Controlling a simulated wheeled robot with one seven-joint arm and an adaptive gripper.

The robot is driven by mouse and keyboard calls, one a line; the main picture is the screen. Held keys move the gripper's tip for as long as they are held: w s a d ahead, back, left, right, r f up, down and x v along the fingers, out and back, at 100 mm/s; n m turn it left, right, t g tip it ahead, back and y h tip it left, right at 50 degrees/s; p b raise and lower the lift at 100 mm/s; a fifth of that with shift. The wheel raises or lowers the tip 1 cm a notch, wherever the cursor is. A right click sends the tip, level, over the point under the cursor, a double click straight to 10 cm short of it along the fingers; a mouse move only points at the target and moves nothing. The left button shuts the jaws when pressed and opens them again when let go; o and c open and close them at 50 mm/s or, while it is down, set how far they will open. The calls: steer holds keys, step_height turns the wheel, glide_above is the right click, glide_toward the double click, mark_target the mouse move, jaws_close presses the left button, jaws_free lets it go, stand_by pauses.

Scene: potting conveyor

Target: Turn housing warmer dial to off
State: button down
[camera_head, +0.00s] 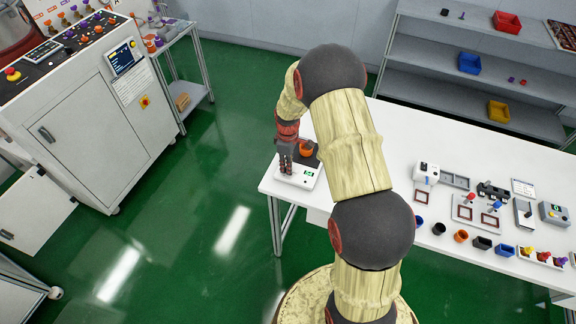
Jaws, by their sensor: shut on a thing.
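The housing warmer (297,183) is a small white unit at the left end of the white table. It has a dark plate with an orange cup-like housing (306,150) on it and a small green display. My gripper (286,168) points down over the warmer's front left part, beside the plate. Its fingers are shut on the warmer's dial, as far as I can tell. The dial itself is hidden by the fingers, so its setting cannot be read.
My arm crosses the table's middle and hides part of it. Small devices, trays and coloured cups stand on the table's right half (455,225). A shelf rack (455,85) with bins stands behind. A control cabinet (95,110) is at left, with open green floor between.

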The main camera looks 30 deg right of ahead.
steer(key=shift+w+r, duration=0.1)
steer(key=c, duration=1.7)
jaws_free()
step_height(320, 180, up, 12)
steer(key=shift+f, duration=0.1)
